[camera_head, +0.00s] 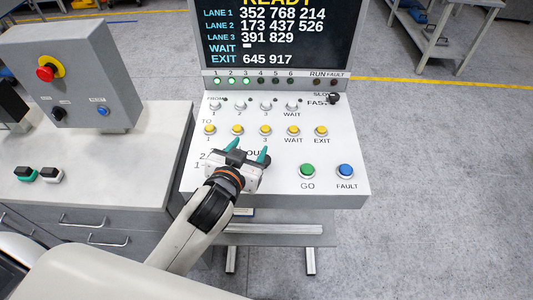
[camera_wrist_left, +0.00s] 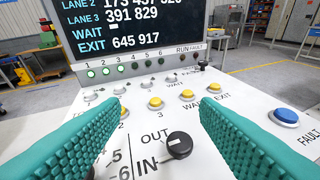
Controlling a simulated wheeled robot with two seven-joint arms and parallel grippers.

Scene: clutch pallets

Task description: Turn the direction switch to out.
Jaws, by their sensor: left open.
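The direction switch is a black round knob (camera_wrist_left: 179,144) with a white pointer mark, seen in the left wrist view beside the labels OUT and IN. The mark lies on the knob's left side; I cannot tell for certain which label it points at. My left gripper (camera_head: 249,149) is over the lower left of the sloped control panel (camera_head: 340,190), with its teal fingers spread and nothing between them. In the left wrist view the knob lies ahead between the two fingers (camera_wrist_left: 158,120), apart from both. In the head view the gripper hides most of the switch. My right gripper is not in view.
A row of yellow buttons (camera_head: 265,130) sits just beyond the gripper. A green GO button (camera_head: 307,171) and a blue FAULT button (camera_head: 346,171) are to its right. The display (camera_head: 277,40) rises behind. A grey box with a red emergency button (camera_head: 46,72) stands left.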

